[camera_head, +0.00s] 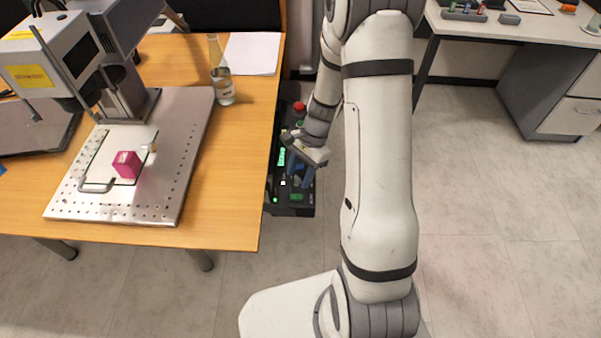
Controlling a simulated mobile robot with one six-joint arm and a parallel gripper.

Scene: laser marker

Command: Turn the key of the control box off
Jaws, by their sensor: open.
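The control box (300,208) is a dark box standing low beside the right edge of the wooden table. It has a red button (299,107) at its far end and green lit parts along its left side. My gripper (300,168) is over the middle of the box, with blue parts below its grey body. It is open and I see nothing held in it. The key cannot be made out; my gripper and wrist cover part of the box's top. I cannot tell whether the gripper touches the box.
A desk (520,30) with drawers stands at back right. The floor at right is clear.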

